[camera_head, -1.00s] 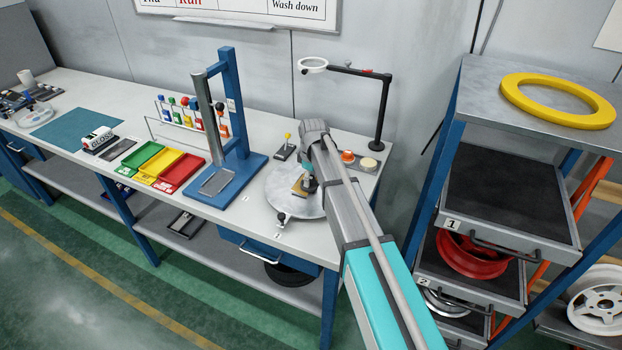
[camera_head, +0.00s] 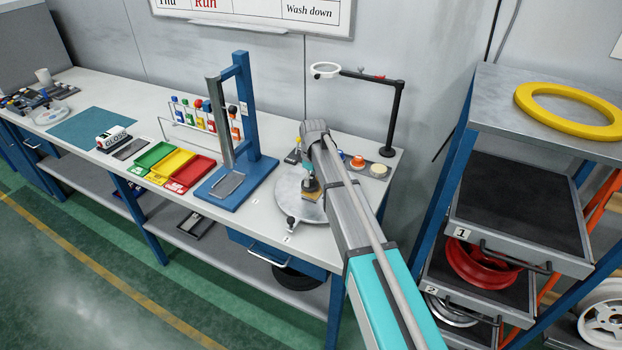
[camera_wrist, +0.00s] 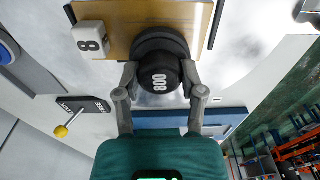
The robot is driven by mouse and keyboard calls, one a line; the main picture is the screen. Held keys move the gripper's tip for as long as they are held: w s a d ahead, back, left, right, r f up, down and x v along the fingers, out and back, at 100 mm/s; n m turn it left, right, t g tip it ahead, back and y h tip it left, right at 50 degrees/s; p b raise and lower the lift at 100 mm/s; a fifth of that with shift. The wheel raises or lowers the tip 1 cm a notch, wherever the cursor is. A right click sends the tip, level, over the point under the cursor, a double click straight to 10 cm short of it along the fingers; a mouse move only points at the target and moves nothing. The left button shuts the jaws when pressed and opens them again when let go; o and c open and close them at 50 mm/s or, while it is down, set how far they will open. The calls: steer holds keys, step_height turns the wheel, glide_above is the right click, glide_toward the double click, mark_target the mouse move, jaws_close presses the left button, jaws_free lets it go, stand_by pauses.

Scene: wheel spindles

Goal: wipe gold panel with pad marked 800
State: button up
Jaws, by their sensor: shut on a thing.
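The gold panel (camera_wrist: 115,22) lies on the round grey turntable (camera_head: 288,207), and a bit of the panel shows below my gripper in the head view (camera_head: 312,197). My gripper (camera_wrist: 160,80) is shut on the round black pad marked 800 (camera_wrist: 158,72), with a finger on each side. The pad overlaps the panel's near edge in the wrist view. I cannot tell whether its face touches the panel. My arm hides part of the turntable in the head view.
A lamp or magnifier stand (camera_head: 393,115) rises behind the turntable. A blue press frame (camera_head: 242,110) stands left, beside coloured trays (camera_head: 175,165). A yellow-knobbed piece (camera_wrist: 62,131) is near in the wrist view.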

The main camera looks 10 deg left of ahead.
mark_target(311, 178)
steer(key=shift+r, duration=0.1)
steer(key=shift+s+d+r+p, duration=0.1)
steer(key=shift+d+r+p, duration=0.05)
steer(key=shift+r+p, duration=2.8)
steer(key=shift+d+r+p, duration=0.1)
steer(key=shift+r+p, duration=1.35)
steer(key=shift+p, duration=0.1)
steer(key=shift+f, duration=0.1)
step_height(311, 178, down, 4)
steer(key=b, duration=0.4)
steer(key=shift+s, duration=0.1)
